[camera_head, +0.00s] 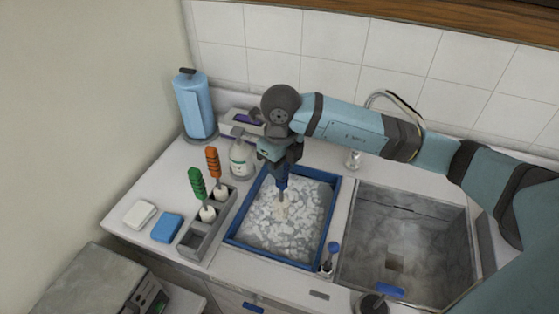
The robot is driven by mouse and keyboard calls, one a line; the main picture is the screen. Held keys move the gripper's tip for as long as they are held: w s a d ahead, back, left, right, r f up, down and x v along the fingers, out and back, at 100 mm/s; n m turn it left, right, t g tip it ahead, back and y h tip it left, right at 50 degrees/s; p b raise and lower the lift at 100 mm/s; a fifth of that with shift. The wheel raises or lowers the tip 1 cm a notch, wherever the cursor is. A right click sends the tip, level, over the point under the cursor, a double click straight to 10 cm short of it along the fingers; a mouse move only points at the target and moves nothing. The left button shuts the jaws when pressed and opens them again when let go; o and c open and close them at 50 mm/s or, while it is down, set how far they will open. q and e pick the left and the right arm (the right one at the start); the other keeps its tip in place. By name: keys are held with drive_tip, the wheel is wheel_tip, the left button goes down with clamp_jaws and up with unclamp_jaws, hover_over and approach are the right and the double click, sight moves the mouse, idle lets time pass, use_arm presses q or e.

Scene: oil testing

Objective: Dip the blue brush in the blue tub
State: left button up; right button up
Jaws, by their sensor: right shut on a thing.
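My right gripper (281,172) is shut on the handle of the blue brush (282,187). It holds the brush upright over the blue tub (233,230), which stands on the counter left of the sink. The tub holds liquid with white foam on top. The pale brush head points down at the foam near the tub's middle and seems to touch or enter it. How deep it goes cannot be told. The gripper hides the top of the handle. My left gripper is not in view.
A grey holder (196,238) with a green brush (198,185) and an orange brush (213,163) stands left of the tub. A spray bottle (240,161) stands behind it. A blue sponge (166,228) and a white sponge (140,214) lie farther left. The sink (415,237) is at the right.

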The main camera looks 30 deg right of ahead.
sight(281, 202)
wheel_tip(281, 202, down, 10)
drive_tip(key=b, duration=0.7)
drive_tip(key=shift+r, duration=0.1)
drive_tip(key=shift+f+b, duration=0.8)
drive_tip(key=shift+f, duration=0.1)
drive_tip(key=shift+r, duration=0.15)
